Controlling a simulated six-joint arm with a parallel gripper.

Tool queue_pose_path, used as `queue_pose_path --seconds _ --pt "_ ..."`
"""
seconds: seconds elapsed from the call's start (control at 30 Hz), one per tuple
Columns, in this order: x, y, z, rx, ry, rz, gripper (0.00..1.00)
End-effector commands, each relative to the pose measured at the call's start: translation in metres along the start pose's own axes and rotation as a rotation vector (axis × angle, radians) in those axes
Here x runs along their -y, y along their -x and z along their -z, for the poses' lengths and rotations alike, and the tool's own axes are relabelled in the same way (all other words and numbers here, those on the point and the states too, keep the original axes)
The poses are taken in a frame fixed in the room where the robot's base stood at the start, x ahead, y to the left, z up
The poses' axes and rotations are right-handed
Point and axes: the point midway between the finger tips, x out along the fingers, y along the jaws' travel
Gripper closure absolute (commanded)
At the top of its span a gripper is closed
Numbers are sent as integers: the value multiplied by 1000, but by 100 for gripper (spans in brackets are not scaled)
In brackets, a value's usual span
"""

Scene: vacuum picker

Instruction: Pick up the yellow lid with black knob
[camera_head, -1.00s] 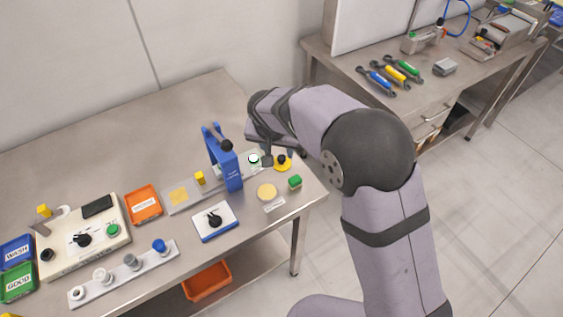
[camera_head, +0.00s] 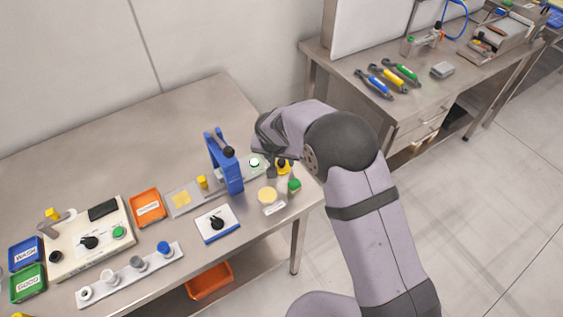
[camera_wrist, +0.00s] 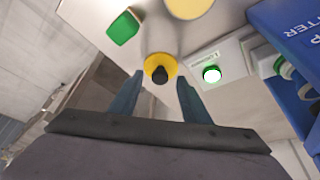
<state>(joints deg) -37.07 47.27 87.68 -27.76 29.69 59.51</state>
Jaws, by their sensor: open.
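The yellow lid with black knob (camera_wrist: 159,67) is in the wrist view just beyond my fingertips, roughly midway between them, with the black knob facing me. In the head view the lid (camera_head: 284,168) sits near the right end of the bench, partly hidden by my gripper. My gripper (camera_wrist: 160,82) is open and empty, one finger on each side of the lid's line. In the head view my gripper (camera_head: 275,170) is low beside the lid; whether it touches cannot be told.
A blue press (camera_head: 226,165) stands left of the lid. A green-topped block (camera_head: 294,186) and a round pale yellow disc (camera_head: 267,195) lie in front. A lit green button (camera_head: 254,162) is close by on the left. The bench's right edge is near.

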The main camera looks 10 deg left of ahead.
Motion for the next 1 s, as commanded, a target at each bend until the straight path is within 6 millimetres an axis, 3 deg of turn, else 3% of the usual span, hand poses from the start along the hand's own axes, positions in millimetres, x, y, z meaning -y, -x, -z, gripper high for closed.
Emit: queue_pose_path --seconds 0.4,0.43,0.6,1.0 --pt "0 -11 0 -1 1 1 57" --pt "0 -11 0 -1 0 1 59" --pt "0 -11 0 -1 0 0 100" --pt "0 -7 2 -1 -1 1 100"
